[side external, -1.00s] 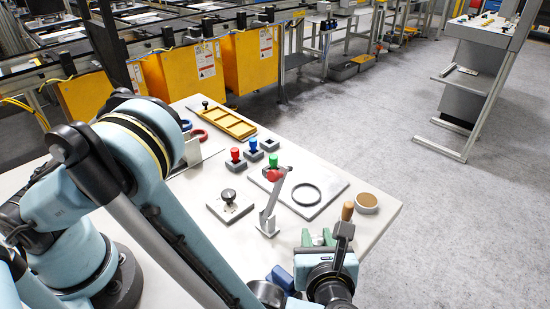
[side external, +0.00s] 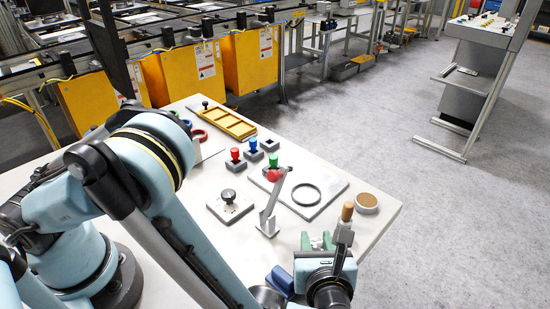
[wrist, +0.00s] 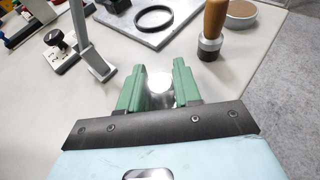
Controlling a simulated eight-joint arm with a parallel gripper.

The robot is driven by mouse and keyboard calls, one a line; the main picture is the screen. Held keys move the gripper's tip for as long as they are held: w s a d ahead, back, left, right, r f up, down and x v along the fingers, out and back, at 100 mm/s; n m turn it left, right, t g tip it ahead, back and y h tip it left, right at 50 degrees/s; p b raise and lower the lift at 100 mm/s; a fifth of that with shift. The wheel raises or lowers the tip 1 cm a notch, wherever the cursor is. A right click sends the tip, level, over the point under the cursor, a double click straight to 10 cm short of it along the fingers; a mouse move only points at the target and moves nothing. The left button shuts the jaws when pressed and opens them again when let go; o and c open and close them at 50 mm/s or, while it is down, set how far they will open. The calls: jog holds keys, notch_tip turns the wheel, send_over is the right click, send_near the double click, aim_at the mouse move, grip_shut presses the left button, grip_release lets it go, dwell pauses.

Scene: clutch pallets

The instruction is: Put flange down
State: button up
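My gripper (side external: 318,241) has two green fingers and is over the front right part of the white table. In the wrist view (wrist: 160,85) the fingers stand apart with a shiny silvery piece between them, which I take to be the flange (wrist: 159,88). It fills the gap between the fingertips and looks gripped. Its lower part and its height above the table are hard to tell. In the side view the flange is hidden by the fingers.
A wooden-handled tool (wrist: 213,28) stands upright close to the right finger. A brown-topped round piece (side external: 366,202) lies beyond it. A grey plate (side external: 318,208) carries a black ring (side external: 306,194). A thin metal upright (side external: 272,205) stands left of my gripper. A blue block (side external: 280,281) is nearby.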

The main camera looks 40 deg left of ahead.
jog(key=o, duration=0.4)
jog(key=shift+s+f, duration=0.1)
jog(key=shift+f, duration=0.25)
